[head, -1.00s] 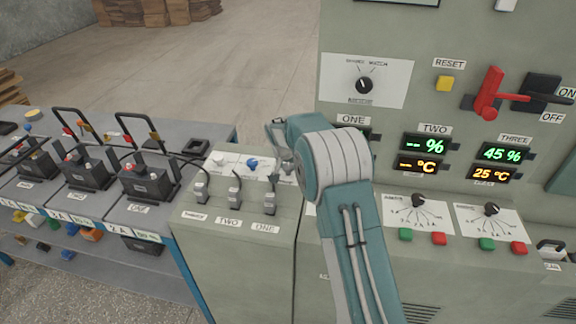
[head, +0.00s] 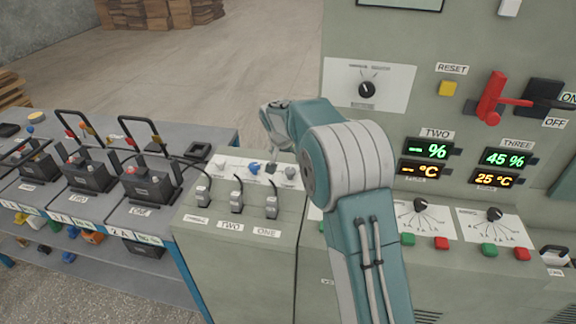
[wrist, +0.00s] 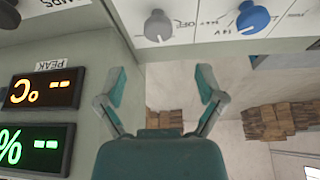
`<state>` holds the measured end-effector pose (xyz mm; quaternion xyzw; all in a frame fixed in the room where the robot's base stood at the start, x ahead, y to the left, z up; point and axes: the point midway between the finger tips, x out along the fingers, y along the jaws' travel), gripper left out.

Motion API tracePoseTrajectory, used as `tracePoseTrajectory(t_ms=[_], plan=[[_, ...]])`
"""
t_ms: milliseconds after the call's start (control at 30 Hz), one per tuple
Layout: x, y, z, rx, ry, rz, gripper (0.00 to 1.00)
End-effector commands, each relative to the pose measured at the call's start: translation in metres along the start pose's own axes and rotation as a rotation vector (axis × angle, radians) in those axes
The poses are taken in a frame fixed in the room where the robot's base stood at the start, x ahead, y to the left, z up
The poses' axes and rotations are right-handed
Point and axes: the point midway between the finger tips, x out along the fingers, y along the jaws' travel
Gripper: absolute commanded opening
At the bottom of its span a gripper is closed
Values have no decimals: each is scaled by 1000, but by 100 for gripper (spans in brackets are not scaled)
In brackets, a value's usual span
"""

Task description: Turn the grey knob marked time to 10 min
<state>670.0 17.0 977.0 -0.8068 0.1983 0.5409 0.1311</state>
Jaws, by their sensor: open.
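A white panel strip (head: 237,167) on top of the low console carries the knobs. A grey knob (head: 291,172) sits at its right end, and a blue knob (head: 254,168) is left of it. Another light knob (head: 219,161) is at the left end. The word "time" is not readable on any of them. In the wrist view, a grey knob (wrist: 158,26) and the blue knob (wrist: 252,17) show at the top, beyond my fingertips. My gripper (wrist: 161,88) is open and empty, apart from the knobs. In the head view my gripper (head: 271,122) is above and behind the strip.
Plugs with black cables (head: 237,195) stand along the console front. A tall cabinet (head: 440,50) with displays, a red lever (head: 491,98) and a rotary switch (head: 366,89) rises at right. Batteries (head: 150,183) stand on the left bench. Open floor lies behind the console.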

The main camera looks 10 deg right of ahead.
Motion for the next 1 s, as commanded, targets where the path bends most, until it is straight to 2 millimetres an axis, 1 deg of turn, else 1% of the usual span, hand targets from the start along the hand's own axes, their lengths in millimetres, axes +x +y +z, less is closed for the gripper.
tracePoseTrajectory(t_ms=[33, 100, 200, 333, 567, 667, 767, 900, 1000], plan=[[-10, 0, 0, 0, 2, -2, 88], [-20, -1, 0, 0, 1, -1, 88], [-29, -1, 0, -1, 0, 0, 88], [-34, -1, 0, -1, -1, 1, 88], [-34, -1, 0, -1, -1, 1, 88], [-40, 2, 1, -4, 0, -2, 88], [-57, 10, 5, -17, 2, -11, 88], [-93, 28, 16, -50, 6, -28, 88], [-116, 40, 27, -74, 8, -40, 88]])
